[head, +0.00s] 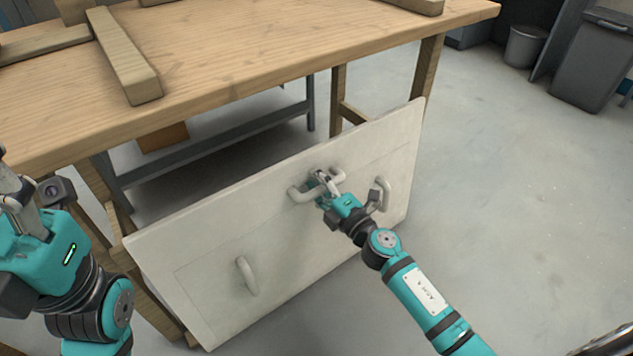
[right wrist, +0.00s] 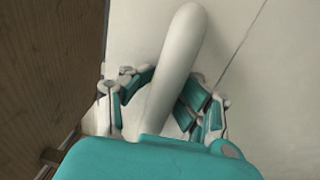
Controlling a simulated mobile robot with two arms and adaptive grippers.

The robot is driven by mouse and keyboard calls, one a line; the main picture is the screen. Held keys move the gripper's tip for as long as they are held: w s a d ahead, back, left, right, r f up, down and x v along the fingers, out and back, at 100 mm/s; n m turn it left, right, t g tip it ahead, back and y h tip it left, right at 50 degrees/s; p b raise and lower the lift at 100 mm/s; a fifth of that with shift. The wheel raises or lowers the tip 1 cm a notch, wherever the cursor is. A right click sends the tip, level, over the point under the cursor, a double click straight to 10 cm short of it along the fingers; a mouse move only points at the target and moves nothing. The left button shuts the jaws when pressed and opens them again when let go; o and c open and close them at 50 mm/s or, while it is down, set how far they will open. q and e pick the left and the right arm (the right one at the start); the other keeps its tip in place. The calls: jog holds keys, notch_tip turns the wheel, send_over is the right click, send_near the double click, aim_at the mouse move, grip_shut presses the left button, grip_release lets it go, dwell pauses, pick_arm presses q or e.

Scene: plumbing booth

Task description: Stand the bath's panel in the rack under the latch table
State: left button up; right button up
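The bath's panel (head: 215,235) is a large off-white board with several handles on its face. It is upright but tilted, in front of the wooden table (head: 250,50). My right gripper (head: 322,182) is at the panel's upper middle handle (head: 301,193). In the right wrist view its finger pads lie on both sides of this pale handle (right wrist: 178,60) and look closed on it. My left gripper (head: 22,195) is at the left edge, away from the panel; its fingertips are partly cut off. The rack is mostly hidden; wooden posts (head: 338,95) show beside the panel.
Wooden bars (head: 125,60) lie on the tabletop. A grey metal frame (head: 220,140) shows beneath the table. The grey floor (head: 520,200) at the right is clear. A grey bin (head: 592,65) and a smaller bucket (head: 524,47) stand at the back right.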

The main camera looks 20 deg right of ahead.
jog(key=v, duration=1.2)
dwell(0.6)
